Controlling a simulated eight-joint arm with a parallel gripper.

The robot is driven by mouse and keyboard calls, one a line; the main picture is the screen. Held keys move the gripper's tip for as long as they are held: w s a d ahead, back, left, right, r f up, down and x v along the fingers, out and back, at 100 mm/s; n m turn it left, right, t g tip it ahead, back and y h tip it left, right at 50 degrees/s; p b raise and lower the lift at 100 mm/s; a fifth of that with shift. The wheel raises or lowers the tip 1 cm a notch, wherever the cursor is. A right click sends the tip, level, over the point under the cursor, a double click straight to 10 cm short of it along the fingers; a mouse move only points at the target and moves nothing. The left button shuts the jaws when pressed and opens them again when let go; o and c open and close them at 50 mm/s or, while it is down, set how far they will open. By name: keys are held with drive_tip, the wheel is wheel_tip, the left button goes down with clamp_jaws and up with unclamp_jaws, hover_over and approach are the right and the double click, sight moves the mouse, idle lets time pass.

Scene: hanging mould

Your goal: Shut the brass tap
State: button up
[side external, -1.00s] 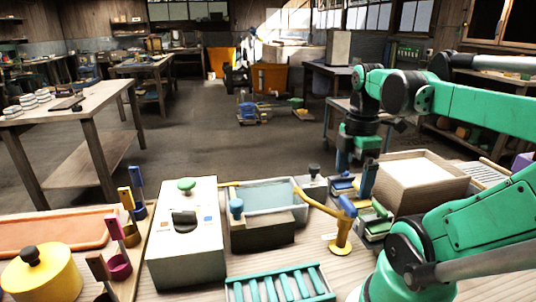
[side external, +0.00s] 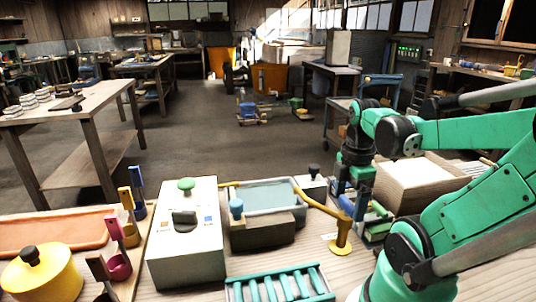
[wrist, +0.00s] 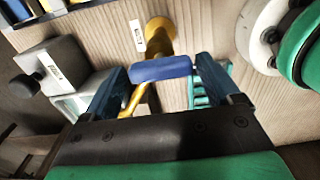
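The brass tap (side external: 341,243) stands upright on the bench, its spout reaching left over the grey basin (side external: 299,212). Its blue lever handle (wrist: 160,70) lies crosswise between my fingers in the wrist view. The tap's brass base (wrist: 160,32) shows beyond the handle. My gripper (side external: 350,203) points down at the handle from above. It is open, with one dark blue finger near each end of the handle. I cannot tell whether either finger touches it. In the side view, the fingers partly overlap the handle.
A white box with a green knob (side external: 187,184) stands left of the basin. A teal rack (side external: 280,288) lies in front. A beige open box (side external: 388,187) stands behind my gripper to the right. A grey block with a black knob (side external: 313,187) is behind the tap.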

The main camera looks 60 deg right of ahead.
drive_tip(key=c, duration=0.8)
drive_tip(key=shift+m, duration=0.4)
drive_tip(key=m, duration=1.3)
drive_tip(key=shift+m, duration=2)
